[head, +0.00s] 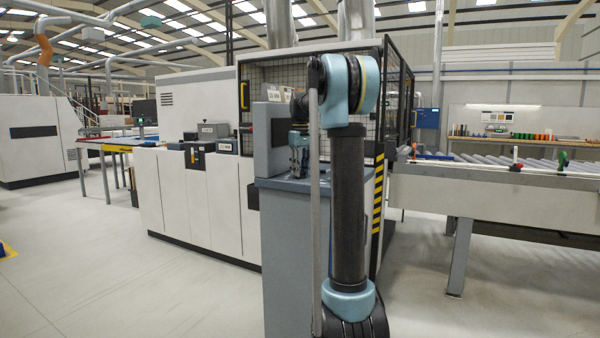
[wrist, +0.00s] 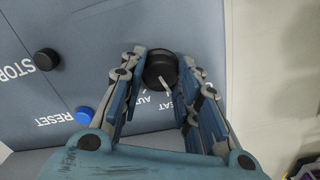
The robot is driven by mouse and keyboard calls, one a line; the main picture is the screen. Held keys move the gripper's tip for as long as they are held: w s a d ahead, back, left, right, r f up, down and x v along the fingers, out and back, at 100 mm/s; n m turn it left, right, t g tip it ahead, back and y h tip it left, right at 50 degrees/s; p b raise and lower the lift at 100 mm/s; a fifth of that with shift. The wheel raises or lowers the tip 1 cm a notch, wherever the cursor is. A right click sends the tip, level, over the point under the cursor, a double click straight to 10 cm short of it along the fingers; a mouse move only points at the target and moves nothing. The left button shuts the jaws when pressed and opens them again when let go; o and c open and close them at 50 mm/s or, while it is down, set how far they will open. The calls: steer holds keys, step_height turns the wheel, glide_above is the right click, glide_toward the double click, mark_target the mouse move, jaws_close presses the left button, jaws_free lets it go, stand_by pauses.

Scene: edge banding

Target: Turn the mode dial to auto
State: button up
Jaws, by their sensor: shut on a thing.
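The mode dial (wrist: 160,66) is a round black knob with a white pointer line, on a blue-grey panel (wrist: 95,30) in the wrist view. Its pointer slants down and slightly right in the picture. Partly covered white lettering beside it shows "EAT" and "AUT"; I cannot tell exactly which mark the pointer meets. My gripper (wrist: 163,60) has one finger on each side of the dial and is shut on it. In the head view my gripper (head: 298,150) is at the grey console (head: 285,240), and the dial is not discernible there.
A black button (wrist: 46,60) near "STOP" and a blue button (wrist: 84,115) near "RESET" sit left of my gripper. A caged machine (head: 200,190) stands behind the console, with a roller conveyor (head: 500,185) to the right. Open floor (head: 100,270) lies left.

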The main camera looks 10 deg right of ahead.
steer(key=m, duration=0.6)
steer(key=shift+w, duration=0.15)
steer(key=m, duration=0.6)
steer(key=shift+m, duration=0.3)
steer(key=o, duration=1.1)
step_height(320, 180, up, 12)
steer(key=shift+f, duration=0.1)
